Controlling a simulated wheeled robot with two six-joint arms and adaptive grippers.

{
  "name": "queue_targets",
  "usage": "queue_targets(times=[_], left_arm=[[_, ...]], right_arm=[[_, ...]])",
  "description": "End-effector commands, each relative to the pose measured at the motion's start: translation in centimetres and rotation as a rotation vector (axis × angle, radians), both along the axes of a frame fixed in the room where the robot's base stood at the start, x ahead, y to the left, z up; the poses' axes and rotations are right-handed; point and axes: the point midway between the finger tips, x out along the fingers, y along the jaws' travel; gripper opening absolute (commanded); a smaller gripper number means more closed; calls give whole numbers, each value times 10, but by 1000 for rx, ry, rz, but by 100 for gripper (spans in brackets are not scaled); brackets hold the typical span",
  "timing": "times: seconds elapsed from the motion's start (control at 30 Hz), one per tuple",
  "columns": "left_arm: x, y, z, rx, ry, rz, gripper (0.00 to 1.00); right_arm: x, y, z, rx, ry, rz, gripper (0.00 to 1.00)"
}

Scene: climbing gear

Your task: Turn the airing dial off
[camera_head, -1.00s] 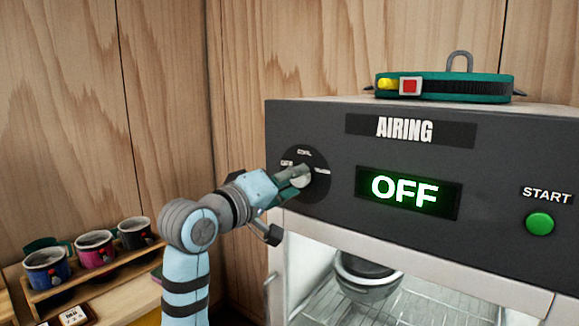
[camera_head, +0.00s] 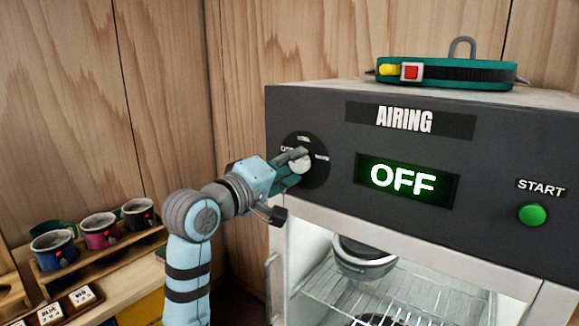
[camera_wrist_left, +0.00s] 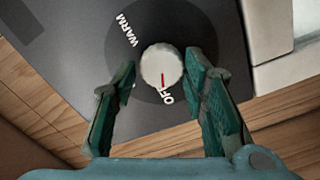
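The airing dial is a white knob (camera_wrist_left: 162,66) on a round black disc (camera_head: 318,177), set in the dark front panel of the airing cabinet. In the left wrist view, the knob's red mark points down, close to the OFF label. The lit green display (camera_head: 403,180) reads OFF. My left gripper (camera_head: 290,168) is at the dial, with its green fingers apart. The left wrist view shows the fingers (camera_wrist_left: 166,85) open on either side of the knob, with a clear gap at the left; the right finger is close to it. My right gripper is not in view.
A green START button (camera_head: 533,214) is at the panel's right. A green strap (camera_head: 450,73) with a metal loop lies on top of the cabinet. A dark round item (camera_head: 364,258) sits on the wire rack inside. Mugs (camera_head: 100,231) stand in a wooden holder at lower left.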

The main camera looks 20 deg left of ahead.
Motion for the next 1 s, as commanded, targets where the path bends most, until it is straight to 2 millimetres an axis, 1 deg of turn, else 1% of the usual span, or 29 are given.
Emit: queue_targets(times=[0.03, 0.07, 0.33, 0.43, 0.47, 0.57, 0.7, 0.8, 0.9, 1.0], left_arm=[[0, 0, 0, 0, 1, 0, 52], [0, 0, 0, 0, 1, 0, 55], [0, 0, -1, 1, 4, -1, 55], [-6, 3, -1, 1, 1, 0, 55], [-10, 4, -1, 2, 1, 0, 55], [-31, 13, -2, 7, 1, 0, 55], [-68, 29, -1, 8, -1, 4, 55], [-90, 38, -2, 9, 1, 3, 55], [-104, 43, -2, 5, 1, 3, 55], [-110, 44, -2, 2, 3, -2, 55]], right_arm=[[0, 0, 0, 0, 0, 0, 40], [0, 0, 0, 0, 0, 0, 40], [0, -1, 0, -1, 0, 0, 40], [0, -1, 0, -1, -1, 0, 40], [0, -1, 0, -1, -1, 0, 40], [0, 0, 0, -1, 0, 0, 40], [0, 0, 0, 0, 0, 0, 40], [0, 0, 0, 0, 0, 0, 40], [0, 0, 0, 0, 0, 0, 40], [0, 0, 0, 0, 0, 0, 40]])
